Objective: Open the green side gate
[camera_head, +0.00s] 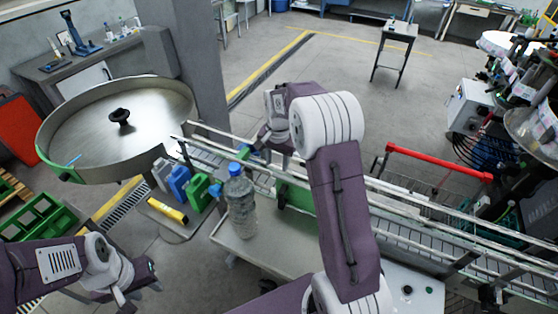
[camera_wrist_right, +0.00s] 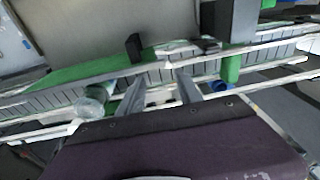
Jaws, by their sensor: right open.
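A green panel (camera_head: 295,194) stands along the near side of the conveyor (camera_head: 410,232) in the head view, right of the bottle and partly behind my right arm. I cannot tell whether it is the gate or whether it is open. The right wrist view shows a long green strip (camera_wrist_right: 85,70) at the conveyor's edge and a green block (camera_wrist_right: 231,66) to the right. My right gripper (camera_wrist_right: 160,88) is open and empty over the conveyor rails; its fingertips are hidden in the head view. My left gripper (camera_head: 136,292) is low at the left, away from the conveyor; its jaws are unclear.
A bottle with a blue cap (camera_head: 241,205) stands beside the conveyor. Blue and green jugs (camera_head: 195,192) and a yellow object (camera_head: 167,210) are to its left. A round metal turntable (camera_head: 150,105) is at the left. A red-handled cart (camera_head: 438,162) is beyond the conveyor.

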